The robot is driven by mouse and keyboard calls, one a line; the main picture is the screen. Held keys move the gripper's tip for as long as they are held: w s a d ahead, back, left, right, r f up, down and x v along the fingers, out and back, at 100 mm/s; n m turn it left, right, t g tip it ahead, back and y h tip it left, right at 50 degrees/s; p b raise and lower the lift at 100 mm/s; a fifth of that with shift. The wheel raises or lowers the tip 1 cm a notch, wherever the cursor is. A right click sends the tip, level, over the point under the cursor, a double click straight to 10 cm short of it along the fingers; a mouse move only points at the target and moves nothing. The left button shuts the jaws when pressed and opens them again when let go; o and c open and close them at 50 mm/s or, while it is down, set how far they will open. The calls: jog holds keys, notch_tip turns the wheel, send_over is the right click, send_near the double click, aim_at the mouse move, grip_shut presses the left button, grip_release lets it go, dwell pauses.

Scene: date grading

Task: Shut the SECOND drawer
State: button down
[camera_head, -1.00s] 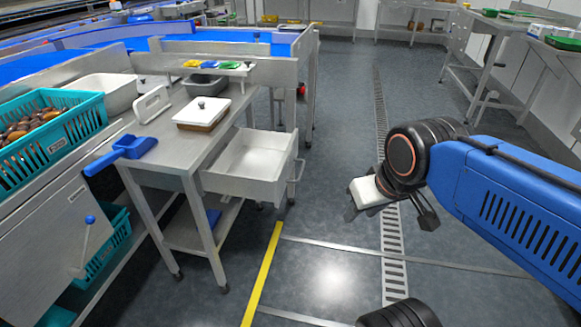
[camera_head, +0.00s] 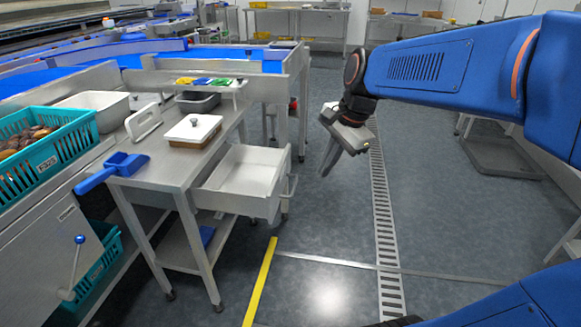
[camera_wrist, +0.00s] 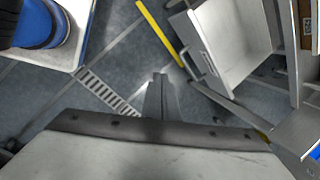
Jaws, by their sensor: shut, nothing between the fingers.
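The open drawer (camera_head: 240,185) juts out from the right side of the steel table, empty, with a bar handle (camera_head: 290,186) on its front. In the wrist view the drawer (camera_wrist: 226,50) lies at upper right, and its handle (camera_wrist: 190,64) shows on its near side. My gripper (camera_head: 325,174) hangs to the right of the drawer front, apart from the handle, fingers pointing down. It is shut and empty. In the wrist view its fingers (camera_wrist: 160,80) are together at the middle, over the floor.
The steel table (camera_head: 165,175) carries a blue scoop (camera_head: 126,162), a lidded box (camera_head: 193,130) and a dark grey tray (camera_head: 198,102). A teal crate of dates (camera_head: 60,150) stands at left. The floor right of the drawer, with a drain grate (camera_head: 385,230), is clear.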

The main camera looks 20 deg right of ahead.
aim_at(220, 164)
jog(key=w+d+m+y, duration=0.1)
jog(key=w+d+m, duration=0.1)
jog(key=w+m, duration=0.7)
jog(key=shift+g+y, duration=0.3)
jog(key=w+a+f, duration=0.1)
jog(key=f, duration=0.2)
jog(key=w+a+f, duration=0.2)
jog(key=f, duration=0.1)
jog(key=w+a+f, duration=0.1)
jog(key=a+f, duration=0.1)
jog(key=f, duration=0.1)
jog(key=shift+w, duration=0.4)
jog(key=shift+w+a, duration=0.45)
jog(key=shift+a, duration=0.25)
jog(key=w+a, duration=0.3)
jog(key=a, duration=0.3)
jog(key=w+a, duration=0.4)
jog(key=a, duration=0.3)
jog(key=w+a, duration=0.4)
jog(key=a, duration=0.2)
jog(key=shift+w+a, duration=0.1)
jog(key=shift+a, duration=0.2)
jog(key=shift+w+a, duration=0.15)
jog(key=shift+a, duration=0.05)
jog(key=shift+r, duration=0.1)
